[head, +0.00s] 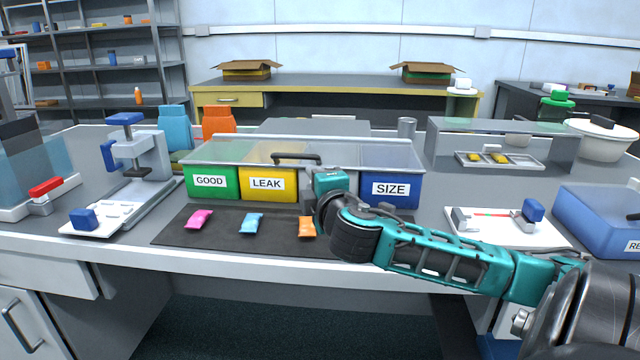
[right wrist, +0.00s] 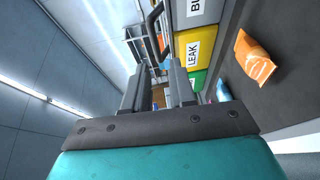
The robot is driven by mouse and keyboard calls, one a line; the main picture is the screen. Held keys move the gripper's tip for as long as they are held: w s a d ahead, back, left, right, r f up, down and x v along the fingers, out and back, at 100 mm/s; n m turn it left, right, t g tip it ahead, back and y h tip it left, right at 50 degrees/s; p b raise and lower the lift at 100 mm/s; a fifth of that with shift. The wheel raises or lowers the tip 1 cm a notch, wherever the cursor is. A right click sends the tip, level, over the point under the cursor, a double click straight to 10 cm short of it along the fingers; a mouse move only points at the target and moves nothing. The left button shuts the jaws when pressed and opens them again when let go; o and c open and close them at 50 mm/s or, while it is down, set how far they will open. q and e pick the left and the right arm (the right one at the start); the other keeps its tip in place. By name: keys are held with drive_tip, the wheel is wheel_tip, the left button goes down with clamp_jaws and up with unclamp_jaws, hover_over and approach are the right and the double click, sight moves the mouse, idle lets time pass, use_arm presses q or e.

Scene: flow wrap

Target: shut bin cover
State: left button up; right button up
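The clear bin cover (head: 232,152) with a black handle (head: 297,157) spans the row of bins. Its front edge appears close to the bin rims; I cannot tell whether it lies fully flat. The green GOOD bin (head: 222,190), yellow LEAK bin (head: 284,194) and blue SIZE bin (head: 407,189) show below it. My arm hides the bin between LEAK and SIZE. My right gripper (right wrist: 156,80) is at the cover's front by the handle, with a gap between its fingers. In the right wrist view the handle (right wrist: 154,32) is at the fingertips, not visibly clamped. My left gripper is out of view.
Pink (head: 199,219), blue (head: 252,223) and orange (head: 306,227) packets lie on the dark mat (head: 180,235) before the bins. A press device (head: 140,150) stands left; a white gauge board (head: 500,228) and a blue tray (head: 590,222) are right.

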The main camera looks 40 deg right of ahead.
drive_tip(key=shift+v, duration=1.3)
